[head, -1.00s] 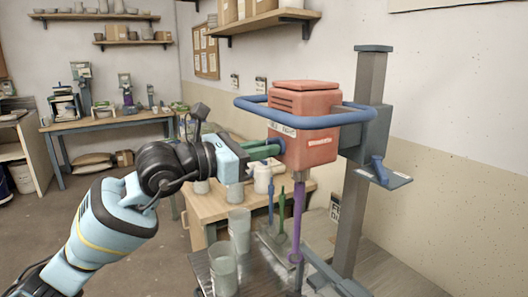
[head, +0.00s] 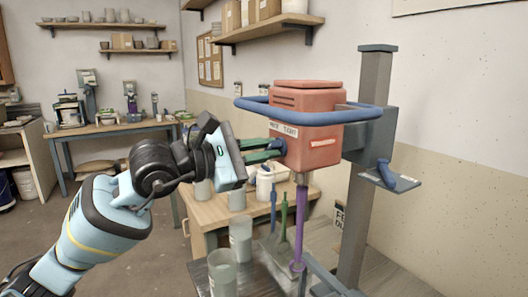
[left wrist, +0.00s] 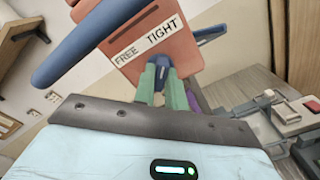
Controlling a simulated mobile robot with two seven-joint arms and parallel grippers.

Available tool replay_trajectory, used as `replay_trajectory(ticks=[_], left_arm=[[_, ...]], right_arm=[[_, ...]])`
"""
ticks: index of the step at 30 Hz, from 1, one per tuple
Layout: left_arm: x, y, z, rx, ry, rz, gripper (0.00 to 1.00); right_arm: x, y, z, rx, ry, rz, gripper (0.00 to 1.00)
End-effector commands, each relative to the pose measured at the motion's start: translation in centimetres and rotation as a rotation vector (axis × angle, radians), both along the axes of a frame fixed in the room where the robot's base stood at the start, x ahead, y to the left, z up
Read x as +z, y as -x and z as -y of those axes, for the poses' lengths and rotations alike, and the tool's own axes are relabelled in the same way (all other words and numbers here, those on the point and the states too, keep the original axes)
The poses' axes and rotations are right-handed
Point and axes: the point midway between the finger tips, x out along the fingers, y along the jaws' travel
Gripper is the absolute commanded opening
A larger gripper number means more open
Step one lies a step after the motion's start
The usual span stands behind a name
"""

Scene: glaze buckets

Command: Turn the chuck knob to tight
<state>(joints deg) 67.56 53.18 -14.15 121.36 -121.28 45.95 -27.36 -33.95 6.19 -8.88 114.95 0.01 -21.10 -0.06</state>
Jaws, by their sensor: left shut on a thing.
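The red mixer head (head: 312,135) is mounted on a grey post and carries a white label reading FREE and TIGHT (left wrist: 147,42). Just below the label, the small dark blue chuck knob (left wrist: 164,71) shows between the green fingers of my left gripper (left wrist: 163,85). In the head view my left gripper (head: 275,149) reaches the mixer's left side, under the blue bar, and is tilted. It is shut on the knob. The fingers cover much of the knob, so I cannot tell which word it points to. My right gripper is not in view.
A blue guard bar (head: 300,113) loops around the mixer head close above my gripper. A purple mixing shaft (head: 299,225) hangs below. Clear containers (head: 240,237) stand on the bench, and green and blue tools stand nearby. The grey post (head: 363,200) rises at right.

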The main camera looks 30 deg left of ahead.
Motion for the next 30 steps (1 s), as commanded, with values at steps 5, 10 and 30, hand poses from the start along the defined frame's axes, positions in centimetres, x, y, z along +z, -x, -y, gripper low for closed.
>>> replay_trajectory(ticks=[5, 10, 30], left_arm=[[-0.01, 0.01, 0.02, -0.001, -0.012, 0.006, 0.00], [0.01, 0.02, 0.02, 0.000, -0.013, 0.008, 0.00], [-0.09, 0.29, -0.23, 0.001, -0.012, 0.006, 0.35]], right_arm=[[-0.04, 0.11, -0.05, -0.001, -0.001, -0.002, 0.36], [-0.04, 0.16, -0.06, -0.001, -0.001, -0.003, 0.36], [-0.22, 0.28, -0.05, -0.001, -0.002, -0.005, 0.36]])
